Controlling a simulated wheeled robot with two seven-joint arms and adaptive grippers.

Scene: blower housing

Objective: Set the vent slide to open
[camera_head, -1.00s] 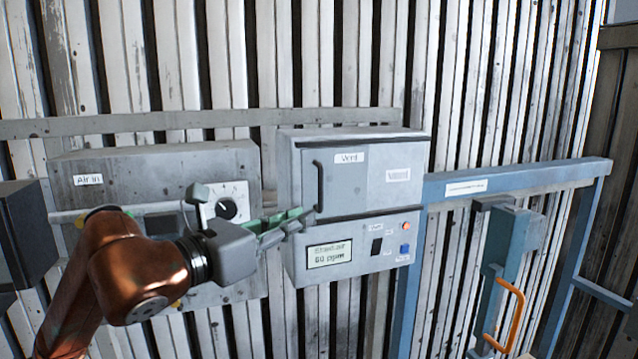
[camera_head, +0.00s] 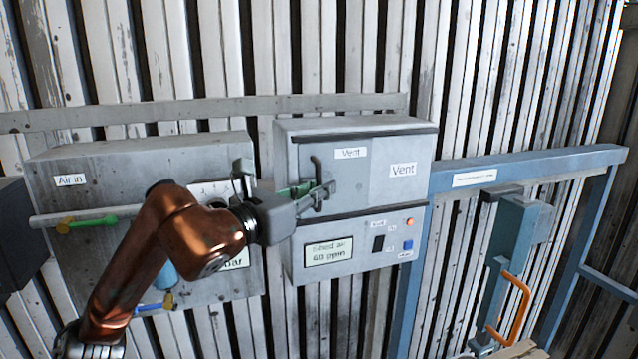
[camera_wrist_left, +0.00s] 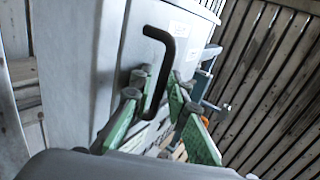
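The grey box labelled "Vent" (camera_head: 352,152) hangs on the slatted wall. Its upper door front (camera_head: 375,190) looks closed and has a black bar handle (camera_head: 316,168) at its left edge. The handle shows large in the left wrist view (camera_wrist_left: 168,50). My left gripper (camera_head: 322,190) is at this handle. In the wrist view its green-padded fingers (camera_wrist_left: 158,112) stand apart on both sides of the handle's lower part, with gaps showing; I cannot tell whether any pad touches it. No separate vent slide can be made out. My right gripper is not in view.
Below the door are a display (camera_head: 329,252), a black switch (camera_head: 378,243), and an orange lamp (camera_head: 410,222) above a blue button (camera_head: 408,245). Left is the "Air in" box (camera_head: 110,165) with a green lever (camera_head: 95,221). Right is a blue frame (camera_head: 530,165) with an orange handle (camera_head: 522,305).

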